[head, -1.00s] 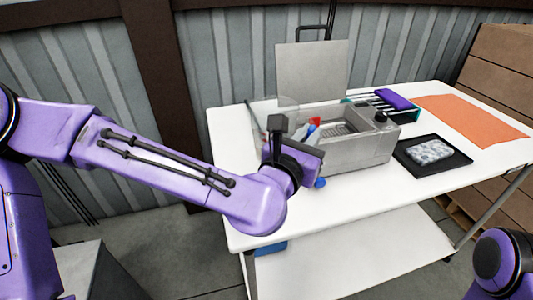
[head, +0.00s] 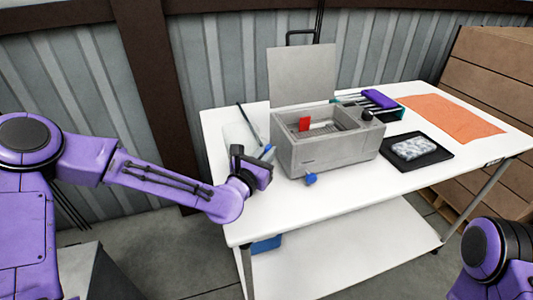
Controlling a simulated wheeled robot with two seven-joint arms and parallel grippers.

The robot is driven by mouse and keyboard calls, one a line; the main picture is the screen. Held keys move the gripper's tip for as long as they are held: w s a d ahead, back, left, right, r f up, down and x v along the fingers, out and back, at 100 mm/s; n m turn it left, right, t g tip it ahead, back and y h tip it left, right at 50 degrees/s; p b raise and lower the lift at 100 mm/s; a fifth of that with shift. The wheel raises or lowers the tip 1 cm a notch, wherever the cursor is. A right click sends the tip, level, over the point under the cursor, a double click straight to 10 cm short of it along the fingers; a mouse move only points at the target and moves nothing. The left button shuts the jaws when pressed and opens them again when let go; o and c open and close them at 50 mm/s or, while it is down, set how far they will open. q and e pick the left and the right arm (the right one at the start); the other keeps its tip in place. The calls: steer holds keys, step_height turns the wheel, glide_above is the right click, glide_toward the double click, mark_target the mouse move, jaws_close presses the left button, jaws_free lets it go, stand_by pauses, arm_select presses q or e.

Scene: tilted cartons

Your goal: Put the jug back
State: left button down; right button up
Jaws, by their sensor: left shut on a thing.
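My left gripper (head: 262,163) is shut at the left end of the table, just left of the grey metal bath. A pale, see-through shape (head: 236,136), which looks like the clear jug, shows just behind and left of the gripper. A small light-blue part (head: 267,152) shows at the fingertips. The gripper hides the grip itself, and I cannot tell whether the jug touches the table. The grey bath (head: 335,152) has its lid raised, a red piece (head: 304,124) inside and a blue tap (head: 310,179) in front. My right gripper is out of view.
A dark rod (head: 248,122) leans by the clear shape. Right of the bath are a rack with a purple top (head: 381,99), a black tray (head: 440,160) with a clear, bumpy pack, and an orange mat (head: 452,116). The white table (head: 365,193) is clear in front.

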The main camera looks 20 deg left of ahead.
arm_select(q)
steer(key=shift+s+f+b, duration=0.15)
steer(key=shift+b, duration=0.15)
steer(key=c, duration=1.1)
jaws_free()
steer(key=shift+c, duration=0.2)
steer(key=shift+s+r+p, duration=0.1)
steer(key=shift+r+p, duration=0.15)
steer(key=shift+p, duration=0.05)
steer(key=s, duration=0.2)
steer(key=s+a+b, duration=0.1)
steer(key=s, duration=0.2)
steer(key=s+b, duration=0.1)
steer(key=s, duration=0.2)
steer(key=shift+s+a+f, duration=0.1)
steer(key=shift+s+a, duration=0.05)
steer(key=shift+a, duration=0.25)
steer(key=shift+s+a+r+p, duration=0.15)
steer(key=shift+s+r+p, duration=0.4)
steer(key=shift+p, duration=0.3)
steer(key=s+p, duration=0.1)
steer(key=p, duration=0.5)
steer(key=shift+s+a+f, duration=0.1)
steer(key=shift+s, duration=0.15)
steer(key=shift+s+f+p, duration=0.25)
steer(key=shift+s+p, duration=0.05)
steer(key=shift+p, duration=0.2)
steer(key=shift+f, duration=0.15)
